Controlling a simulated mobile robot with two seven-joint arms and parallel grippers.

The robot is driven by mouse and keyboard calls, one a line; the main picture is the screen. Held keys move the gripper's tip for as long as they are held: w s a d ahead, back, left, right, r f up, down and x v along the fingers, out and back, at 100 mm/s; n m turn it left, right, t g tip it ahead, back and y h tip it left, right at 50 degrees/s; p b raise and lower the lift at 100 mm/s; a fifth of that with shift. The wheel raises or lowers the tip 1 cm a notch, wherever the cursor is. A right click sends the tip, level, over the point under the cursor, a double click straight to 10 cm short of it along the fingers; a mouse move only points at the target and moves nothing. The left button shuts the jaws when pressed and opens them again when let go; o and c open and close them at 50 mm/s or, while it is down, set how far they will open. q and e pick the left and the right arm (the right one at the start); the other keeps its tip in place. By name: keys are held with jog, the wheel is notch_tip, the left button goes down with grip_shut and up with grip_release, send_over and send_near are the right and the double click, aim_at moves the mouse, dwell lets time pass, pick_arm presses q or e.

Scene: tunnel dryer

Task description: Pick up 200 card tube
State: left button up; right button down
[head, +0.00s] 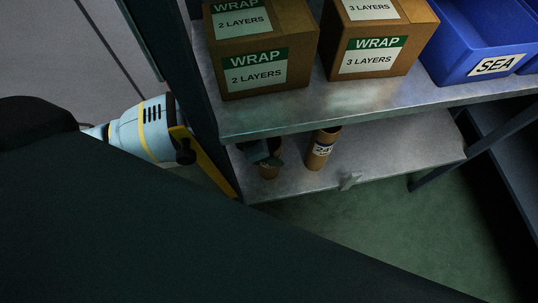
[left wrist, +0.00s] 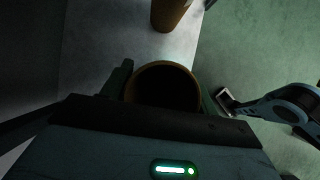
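A brown card tube (head: 269,173) stands on the lower shelf near its left end; any label on it is hidden. My left gripper (head: 262,152) is over its top. In the left wrist view this tube's dark open end (left wrist: 166,72) lies between my left fingers (left wrist: 164,92), one on each side. I see no clear gap, but cannot tell whether they press on it. A second brown tube (head: 320,153), with a white label that seems to read 240, stands to the right; it also shows in the left wrist view (left wrist: 169,12). My right gripper is not in view.
The grey lower shelf (head: 400,148) has free room right of the tubes and a small bracket (head: 350,181) on its front edge. The upper shelf (head: 290,118) overhangs it, bearing WRAP boxes (head: 300,45) and a blue SEA bin (head: 450,62). A dark post (head: 195,80) stands left.

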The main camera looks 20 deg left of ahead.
pick_arm(q)
jog(key=c, duration=0.8)
jog(key=shift+c, duration=0.2)
